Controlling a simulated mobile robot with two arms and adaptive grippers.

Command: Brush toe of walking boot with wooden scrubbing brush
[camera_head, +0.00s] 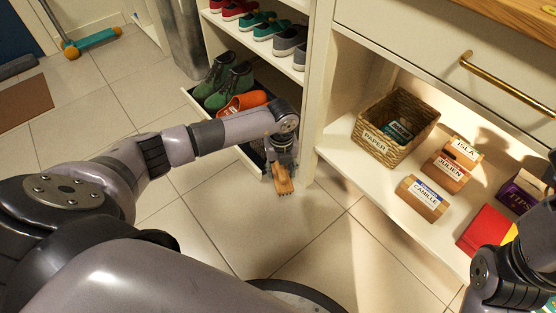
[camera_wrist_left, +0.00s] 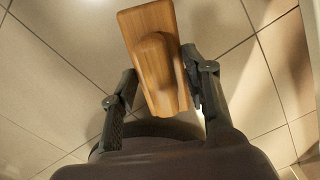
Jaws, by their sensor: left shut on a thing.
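The wooden scrubbing brush (camera_head: 283,180) is in my left gripper (camera_head: 281,163), below the wrist and in front of the low shoe tray. In the left wrist view the brush (camera_wrist_left: 155,45) lies between the two fingers (camera_wrist_left: 162,85), its light wooden body reaching away from the palm. A pair of green boots with dark laces, a left one (camera_head: 213,75) and a right one (camera_head: 237,83), stands in the low tray behind my left forearm. The brush is apart from them. My right arm shows at the lower right; I cannot make out its gripper.
An orange shoe (camera_head: 245,103) lies in front of the boots, partly behind my forearm. The cabinet post (camera_head: 312,110) stands right of the gripper. A woven basket (camera_head: 408,125) and labelled boxes (camera_head: 422,197) fill the right shelf. The tiled floor (camera_head: 290,230) is clear.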

